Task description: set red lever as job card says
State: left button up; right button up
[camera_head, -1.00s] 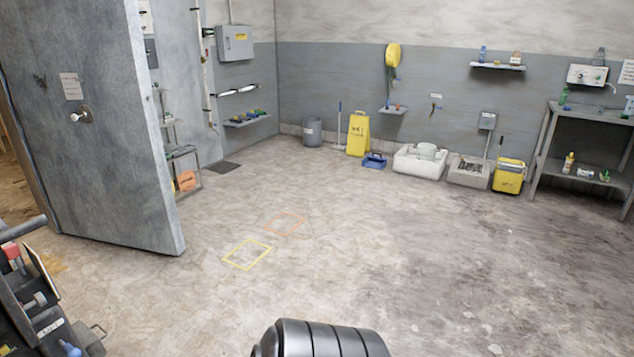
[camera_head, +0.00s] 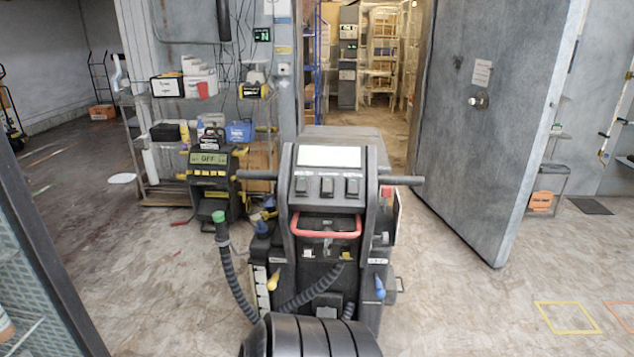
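A dark wheeled machine (camera_head: 283,240) with a handlebar stands straight ahead in the head view. A red U-shaped bar (camera_head: 326,235) crosses its front below a panel with three dark switches (camera_head: 328,187). A smaller red part (camera_head: 386,193) is on its right side, beside a pale plate seen nearly edge-on. I cannot tell which red part is the lever. A white label or card (camera_head: 329,156) lies on top of the panel; no writing is readable on it. Blue (camera_head: 380,287) and yellow (camera_head: 273,281) handles sit lower down. Neither gripper is in view.
An open grey door (camera_head: 490,130) stands right of the machine, with a lit storage room behind. A unit with an "OFF" display (camera_head: 208,158) and a loaded shelf (camera_head: 160,200) stand left. A ribbed hose (camera_head: 236,280) hangs at left. Floor is clear at right, near a yellow outline (camera_head: 568,317).

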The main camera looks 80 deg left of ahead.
aim_at(386, 190)
jog(key=u, duration=2.45)
jog(key=i+l+u, duration=0.15)
jog(key=u, duration=0.2)
jog(key=i+l+u, duration=0.1)
jog(key=l+u, duration=0.2)
jog(key=i+l+u, duration=0.1)
jog(key=l+u, duration=0.55)
jog(key=i+l, duration=0.05)
jog(key=l, duration=0.1)
